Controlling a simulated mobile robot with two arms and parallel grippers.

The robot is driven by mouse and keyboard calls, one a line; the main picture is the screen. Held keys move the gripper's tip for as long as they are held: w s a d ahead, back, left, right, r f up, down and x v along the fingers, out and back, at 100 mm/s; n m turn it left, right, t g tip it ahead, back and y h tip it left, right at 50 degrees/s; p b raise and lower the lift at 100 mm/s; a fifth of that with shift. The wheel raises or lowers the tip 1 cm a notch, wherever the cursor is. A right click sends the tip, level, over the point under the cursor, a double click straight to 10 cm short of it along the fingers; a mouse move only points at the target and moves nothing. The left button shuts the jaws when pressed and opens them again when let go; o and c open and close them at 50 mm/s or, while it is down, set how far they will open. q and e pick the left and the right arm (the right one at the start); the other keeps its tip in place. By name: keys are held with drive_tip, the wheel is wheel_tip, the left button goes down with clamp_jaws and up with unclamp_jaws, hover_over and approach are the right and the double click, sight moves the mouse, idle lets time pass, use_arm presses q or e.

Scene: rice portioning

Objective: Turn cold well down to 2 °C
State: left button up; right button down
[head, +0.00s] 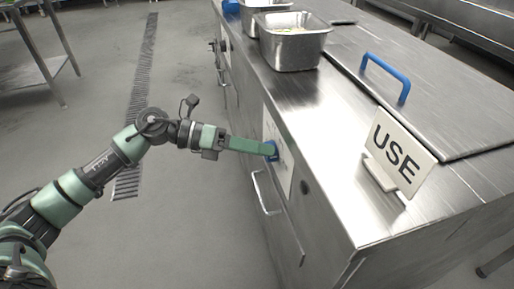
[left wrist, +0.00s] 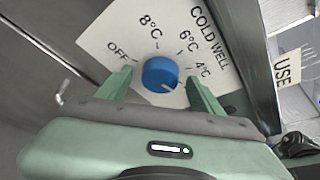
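The blue knob (head: 271,151) sits on a white label plate (head: 286,172) on the front of the steel counter. In the left wrist view the knob (left wrist: 160,74) is seen face-on, and the plate reads COLD WELL, OFF, 8°C, 6°C and 4°C. No 2 °C mark is visible; my right-hand finger covers part of the plate beyond 4°C. My left gripper (left wrist: 159,84) has one finger on each side of the knob, with a gap on both sides. My right gripper is not in view.
A white USE sign (head: 400,152) stands on the counter top near its front edge. A blue handle (head: 387,72) is on the steel lid. Steel pans (head: 293,45) sit at the far end. A bar handle (head: 262,194) sticks out below the plate.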

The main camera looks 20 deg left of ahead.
use_arm(q)
drive_tip(key=v, duration=0.7)
drive_tip(key=shift+a, duration=0.4)
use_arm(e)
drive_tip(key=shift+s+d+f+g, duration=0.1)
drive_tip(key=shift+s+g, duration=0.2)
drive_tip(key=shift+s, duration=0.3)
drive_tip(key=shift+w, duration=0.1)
